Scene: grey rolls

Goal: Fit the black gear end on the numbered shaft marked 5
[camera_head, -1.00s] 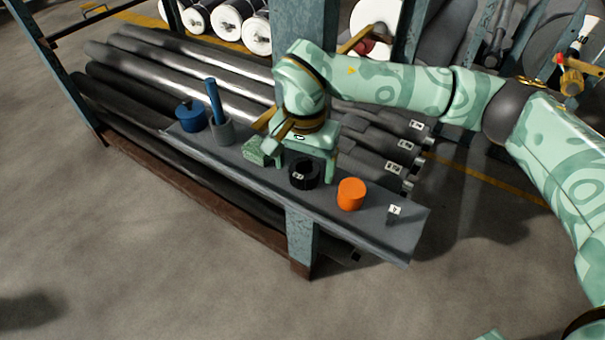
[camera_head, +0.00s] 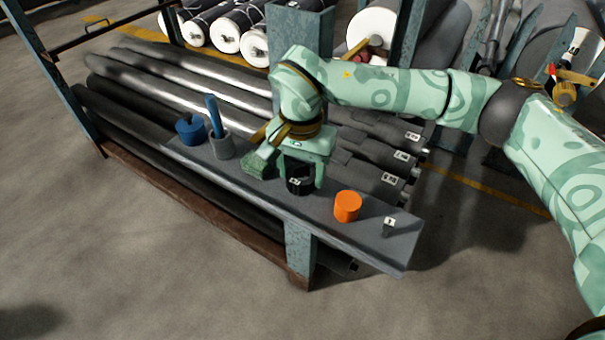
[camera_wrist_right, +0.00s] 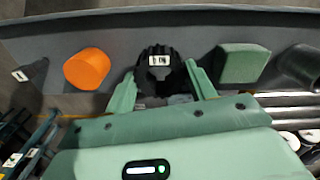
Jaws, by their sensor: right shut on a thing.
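The black gear end (camera_head: 297,187) stands on the grey shelf (camera_head: 358,232) with a small white label on its side. My right gripper (camera_head: 304,180) is over it, with its fingers down on both sides, shut on it. In the right wrist view the black gear end (camera_wrist_right: 158,62) sits between the two fingers of the right gripper (camera_wrist_right: 162,90). The numbered shafts (camera_head: 375,172) lie behind the shelf, with white tags on their right ends. The tag numbers are too small to read surely, so I cannot tell which is 5. My left gripper is not in view.
An orange cylinder (camera_head: 347,206) stands right of the gear end, and a small tag (camera_head: 389,223) farther right. A green block (camera_head: 258,165), a grey cup (camera_head: 221,146) and a blue cap (camera_head: 190,131) stand to the left. A steel post (camera_head: 299,45) rises behind the gripper.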

